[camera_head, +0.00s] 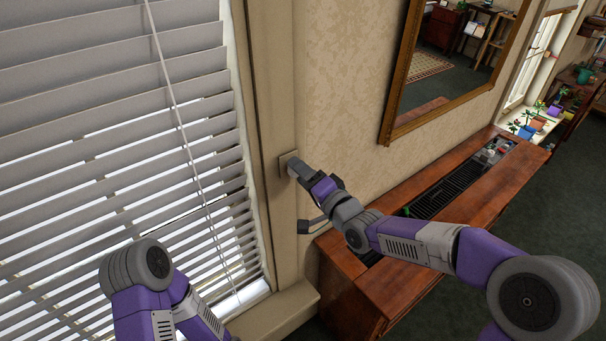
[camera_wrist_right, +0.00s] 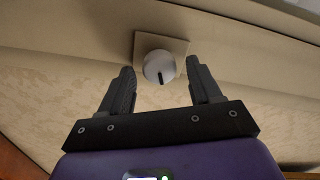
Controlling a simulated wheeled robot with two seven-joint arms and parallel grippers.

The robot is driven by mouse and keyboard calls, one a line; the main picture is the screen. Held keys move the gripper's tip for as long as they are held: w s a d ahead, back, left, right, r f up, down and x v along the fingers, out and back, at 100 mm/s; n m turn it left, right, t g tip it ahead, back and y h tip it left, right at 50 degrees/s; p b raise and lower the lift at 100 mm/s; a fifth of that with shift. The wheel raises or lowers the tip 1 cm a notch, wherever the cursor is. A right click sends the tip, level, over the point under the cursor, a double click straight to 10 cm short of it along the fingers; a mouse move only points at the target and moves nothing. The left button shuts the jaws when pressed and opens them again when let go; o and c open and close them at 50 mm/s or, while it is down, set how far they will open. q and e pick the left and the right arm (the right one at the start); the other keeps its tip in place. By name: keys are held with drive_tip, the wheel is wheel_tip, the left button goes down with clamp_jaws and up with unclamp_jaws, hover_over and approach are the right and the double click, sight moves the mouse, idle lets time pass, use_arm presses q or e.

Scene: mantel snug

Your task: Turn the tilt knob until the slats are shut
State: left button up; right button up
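The tilt knob (camera_wrist_right: 158,67) is a round, pale grey dial with a dark mark, on a square beige plate (camera_wrist_right: 178,45) fixed to the window frame. In the head view the plate (camera_head: 285,161) shows at the frame's right side. My right gripper (camera_wrist_right: 161,88) is open, its two fingers on either side of the knob and apart from it in the wrist view. In the head view my right gripper (camera_head: 297,167) is at the plate and hides most of the knob. The slats (camera_head: 110,150) are tilted, with bright gaps between many of them. My left arm shows at the lower left; its gripper is out of view.
A thin cord (camera_head: 185,140) hangs in front of the slats. A wooden cabinet (camera_head: 490,190) with a dark grille stands along the wall at right, below a gilt-framed mirror (camera_head: 398,95). A window sill (camera_head: 275,312) juts out below the frame.

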drive_tip(key=p+v, duration=0.1)
drive_tip(key=v, duration=0.6)
drive_tip(key=shift+s+d, duration=0.2)
drive_tip(key=shift+s, duration=0.05)
idle(0.4)
wheel_tip(320, 180, down, 24)
drive_tip(key=s+d+g+h, duration=0.3)
drive_tip(key=g+h, duration=0.1)
drive_tip(key=g, duration=0.1)
drive_tip(key=s+d+f+n+g+h, duration=0.1)
drive_tip(key=s+f+g, duration=0.8)
drive_tip(key=s+f, duration=1.2)
drive_tip(key=n+h, duration=0.1)
drive_tip(key=n, duration=0.1)
drive_tip(key=shift+d+n, duration=0.2)
drive_tip(key=shift+n, duration=0.1)
